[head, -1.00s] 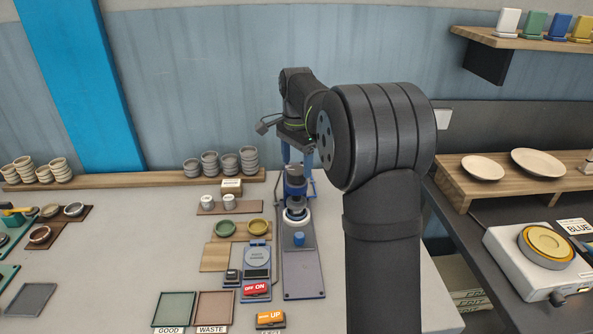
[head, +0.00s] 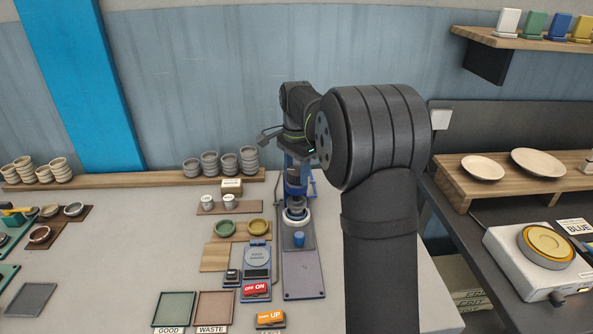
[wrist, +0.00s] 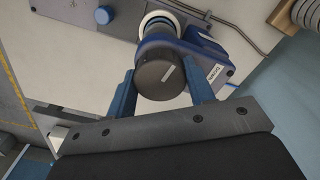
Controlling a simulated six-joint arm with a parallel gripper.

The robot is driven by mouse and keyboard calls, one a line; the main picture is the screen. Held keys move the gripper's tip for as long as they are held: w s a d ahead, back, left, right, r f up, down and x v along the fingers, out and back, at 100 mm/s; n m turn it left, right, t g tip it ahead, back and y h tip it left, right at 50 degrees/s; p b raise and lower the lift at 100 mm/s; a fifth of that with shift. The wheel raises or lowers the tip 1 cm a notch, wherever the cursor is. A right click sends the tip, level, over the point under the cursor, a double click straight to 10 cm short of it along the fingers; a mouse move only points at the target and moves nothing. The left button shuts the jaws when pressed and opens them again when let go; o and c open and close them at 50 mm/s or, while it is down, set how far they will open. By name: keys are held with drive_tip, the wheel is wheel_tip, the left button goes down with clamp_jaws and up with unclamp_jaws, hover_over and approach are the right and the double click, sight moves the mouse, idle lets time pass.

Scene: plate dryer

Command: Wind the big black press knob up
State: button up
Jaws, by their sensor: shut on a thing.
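The big black press knob (wrist: 160,76) is a dark cylinder at the top of the blue press (wrist: 202,42). In the wrist view my gripper (wrist: 163,88) has its two blue fingers on either side of the knob, shut on it. In the head view the knob (head: 295,176) shows below my wrist, on the press column above a white ring (head: 296,217). My gripper's fingers are mostly hidden there by the wrist and forearm.
The press stands on a grey base plate (head: 303,274) with a blue knob (head: 299,239). A scale (head: 257,258) and a red OFF/ON switch (head: 256,290) are to its left. Stacked bowls (head: 210,163) stand on the back ledge. The table at left has free room.

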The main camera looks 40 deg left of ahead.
sight(296, 170)
drive_tip(key=shift+n, duration=0.3)
drive_tip(key=n, duration=0.9)
drive_tip(key=shift+n, duration=0.4)
drive_tip(key=n, duration=0.4)
drive_tip(key=shift+n, duration=0.3)
drive_tip(key=n, duration=0.4)
drive_tip(key=shift+r+n, duration=0.1)
drive_tip(key=shift+n, duration=0.3)
drive_tip(key=o, duration=1)
drive_tip(key=shift+c, duration=0.2)
wheel_tip(296, 170, up, 17)
drive_tip(key=shift+r, duration=0.15)
